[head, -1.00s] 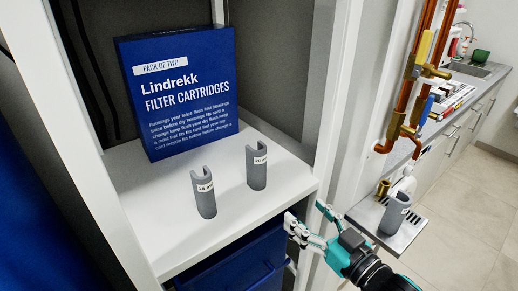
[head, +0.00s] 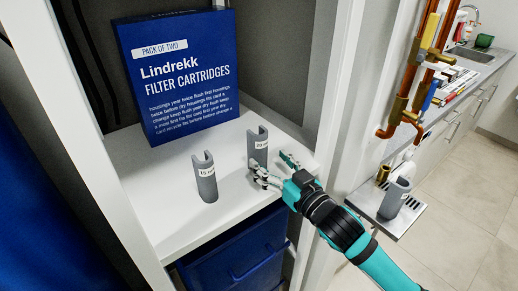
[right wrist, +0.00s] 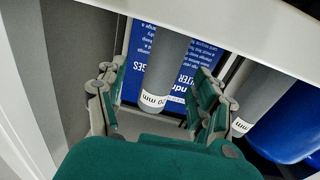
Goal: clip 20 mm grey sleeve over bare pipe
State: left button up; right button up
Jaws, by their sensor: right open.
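A grey open-sided sleeve (head: 257,143) stands upright on the white shelf, its label seeming to read 20 mm. It also shows in the right wrist view (right wrist: 166,62), between my fingers. My right gripper (head: 274,165) is open beside this sleeve, at its lower right in the head view; contact cannot be told. A second grey sleeve (head: 205,180), labelled 15 mm, stands to the left. A third grey sleeve (head: 393,199) stands on a slotted metal tray at the right. Copper pipes (head: 401,105) run up the wall there. My left gripper is out of view.
A blue filter cartridge box (head: 180,75) stands at the back of the shelf (head: 160,225). The white cabinet post (head: 335,110) lies between shelf and pipes. A blue drawer unit (head: 235,255) sits below. The slotted tray (head: 412,222) juts out under the pipes.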

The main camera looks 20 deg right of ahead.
aim_at(264, 157)
jog(key=x, duration=0.1)
jog(key=p+x, duration=0.1)
jog(key=x, duration=0.2)
jog(key=shift+w+a+r, duration=0.1)
jog(key=shift+w+a, duration=0.15)
jog(key=shift+a, duration=0.1)
jog(key=shift+w, duration=0.25)
jog(key=shift+s, duration=0.1)
jog(key=shift+c, duration=0.4)
jog(key=c, duration=0.9)
jog(key=shift+c, duration=0.3)
